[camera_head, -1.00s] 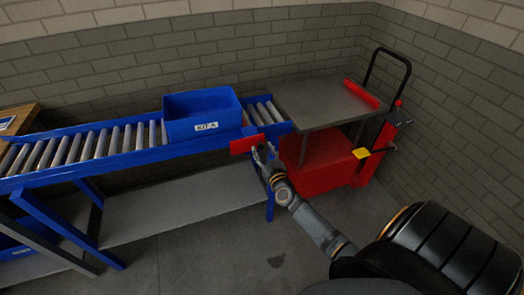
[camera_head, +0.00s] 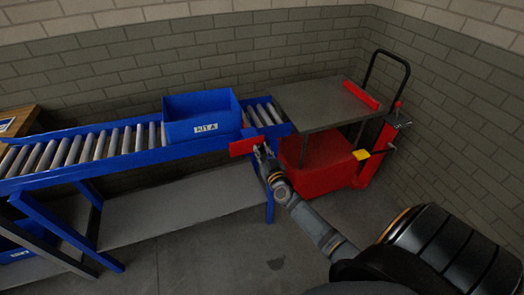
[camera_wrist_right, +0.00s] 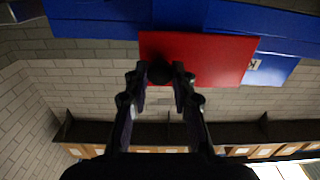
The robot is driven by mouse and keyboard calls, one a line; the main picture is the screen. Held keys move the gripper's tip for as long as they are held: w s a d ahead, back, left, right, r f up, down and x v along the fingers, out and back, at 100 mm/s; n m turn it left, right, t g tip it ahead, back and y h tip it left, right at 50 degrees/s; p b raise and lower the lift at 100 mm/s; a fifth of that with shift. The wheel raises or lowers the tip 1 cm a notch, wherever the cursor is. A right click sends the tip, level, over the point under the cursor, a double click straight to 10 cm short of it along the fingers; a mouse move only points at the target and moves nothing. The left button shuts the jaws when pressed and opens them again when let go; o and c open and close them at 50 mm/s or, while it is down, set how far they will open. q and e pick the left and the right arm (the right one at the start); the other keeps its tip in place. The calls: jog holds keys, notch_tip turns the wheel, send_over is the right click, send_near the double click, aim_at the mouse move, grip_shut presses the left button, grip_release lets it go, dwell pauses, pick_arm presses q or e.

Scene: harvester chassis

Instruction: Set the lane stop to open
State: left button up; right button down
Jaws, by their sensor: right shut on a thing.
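The lane stop is a flat red plate (camera_head: 244,146) on the front side of the roller conveyor (camera_head: 130,157), near its right end and below the blue KIT A bin (camera_head: 190,132). In the right wrist view the red plate (camera_wrist_right: 215,58) has a round black knob (camera_wrist_right: 160,72). My right gripper (camera_head: 262,151) is at the right end of the plate. In the right wrist view its fingers (camera_wrist_right: 160,82) are shut on the knob, one on each side. The plate's mounting is hidden. My left gripper is not in view.
A cart with a grey top (camera_head: 315,103), a red bar (camera_head: 361,95) and a red body (camera_head: 318,158) stands at the conveyor's right end. A yellow pad (camera_head: 361,154) sticks out from it. A grey lower shelf (camera_head: 170,207) lies under the conveyor.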

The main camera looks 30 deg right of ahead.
jog(key=p+v, duration=0.4)
jog(key=v, duration=0.6)
jog(key=shift+s, duration=0.35)
jog(key=c, duration=1.1)
grip_release()
jog(key=v, duration=1.2)
jog(key=shift+f, duration=0.1)
